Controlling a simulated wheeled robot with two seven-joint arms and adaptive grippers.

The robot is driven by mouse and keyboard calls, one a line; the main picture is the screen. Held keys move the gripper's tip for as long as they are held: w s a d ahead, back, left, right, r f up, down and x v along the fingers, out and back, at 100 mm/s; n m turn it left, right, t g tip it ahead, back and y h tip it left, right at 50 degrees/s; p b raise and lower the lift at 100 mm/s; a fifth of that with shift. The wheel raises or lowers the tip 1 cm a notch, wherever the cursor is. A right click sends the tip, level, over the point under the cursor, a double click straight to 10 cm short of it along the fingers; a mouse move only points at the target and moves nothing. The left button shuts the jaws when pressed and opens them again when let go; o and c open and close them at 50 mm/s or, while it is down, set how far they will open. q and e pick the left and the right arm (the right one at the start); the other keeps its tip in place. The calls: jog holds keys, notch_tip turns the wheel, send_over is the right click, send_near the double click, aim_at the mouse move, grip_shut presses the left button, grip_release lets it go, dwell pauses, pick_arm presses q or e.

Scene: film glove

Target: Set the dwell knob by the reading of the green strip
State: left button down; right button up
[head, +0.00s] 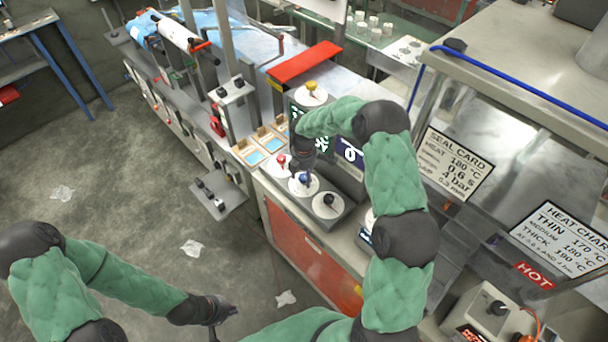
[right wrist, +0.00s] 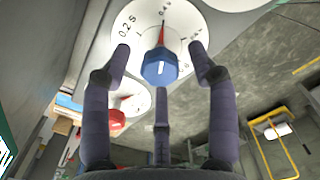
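The blue knob (head: 304,178) stands on a white dial marked in seconds, with 0.2 s legible. In the right wrist view the blue knob (right wrist: 159,68) sits between my fingers, and a red pointer (right wrist: 163,32) runs up the dial toward a mark near 0.4. My right gripper (head: 303,165) is open above this knob, its fingertips (right wrist: 159,58) spread around it with gaps at both sides. A green-lit display (head: 323,142) is partly hidden behind my right arm, and its reading cannot be made out. My left gripper (head: 228,311) is low at the left, away from the panel.
A red knob (head: 281,161), a black knob (head: 328,199) and a yellow knob (head: 312,86) have dials nearby. A seal card (head: 454,164) reads 180 °C, 0.6 s, 4 bar. A heat chart (head: 562,245) and a HOT sign (head: 534,275) are at right.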

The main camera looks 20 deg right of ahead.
jog(key=c, duration=1)
jog(key=shift+o, duration=0.2)
